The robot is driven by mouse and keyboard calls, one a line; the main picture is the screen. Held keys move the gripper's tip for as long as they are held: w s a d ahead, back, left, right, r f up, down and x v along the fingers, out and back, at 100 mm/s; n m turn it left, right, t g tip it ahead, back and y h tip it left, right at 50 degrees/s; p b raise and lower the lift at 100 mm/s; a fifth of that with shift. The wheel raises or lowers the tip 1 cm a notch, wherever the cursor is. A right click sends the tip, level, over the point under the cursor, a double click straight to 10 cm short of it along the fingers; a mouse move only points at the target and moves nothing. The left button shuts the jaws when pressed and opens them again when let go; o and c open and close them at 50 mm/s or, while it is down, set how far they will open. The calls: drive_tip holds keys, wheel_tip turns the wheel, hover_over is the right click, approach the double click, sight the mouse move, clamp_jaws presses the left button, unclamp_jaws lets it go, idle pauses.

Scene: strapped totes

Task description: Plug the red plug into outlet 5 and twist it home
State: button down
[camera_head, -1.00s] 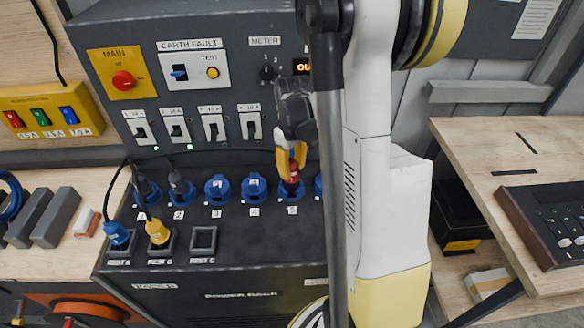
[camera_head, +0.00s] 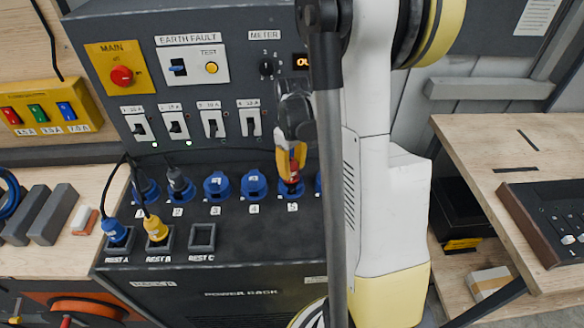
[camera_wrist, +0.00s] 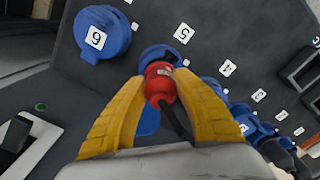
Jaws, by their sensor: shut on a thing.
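The red plug (camera_head: 293,172) is between the yellow fingers of my gripper (camera_head: 291,160), at outlet 5 (camera_head: 289,189) on the sloped panel. In the wrist view the fingers close on both sides of the red plug (camera_wrist: 159,78), and its dark cable hangs toward the palm. The plug's front end meets the blue ring of outlet 5 (camera_wrist: 160,53). I cannot tell how deep it sits or how it is turned. The number 5 label shows beside the outlet in both views.
Outlet 6 (camera_wrist: 103,35) is covered beside outlet 5, and outlet 4 (camera_head: 254,185) is on its other side. Dark plugs sit at outlets 1 and 2. A blue plug (camera_head: 115,233) and a yellow plug (camera_head: 155,230) stand in rests A and B; rest C (camera_head: 202,237) is empty.

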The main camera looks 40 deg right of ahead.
drive_tip(key=shift+f+b, duration=0.4)
drive_tip(key=shift+f, duration=0.1)
drive_tip(key=shift+m+b, duration=0.3)
drive_tip(key=shift+m, duration=1.1)
drive_tip(key=shift+a+m+b, duration=0.1)
drive_tip(key=shift+m+b, duration=0.25)
drive_tip(key=shift+m, duration=1.15)
drive_tip(key=shift+m, duration=1.4)
drive_tip(key=shift+m+b, duration=0.55)
drive_tip(key=shift+m, duration=0.35)
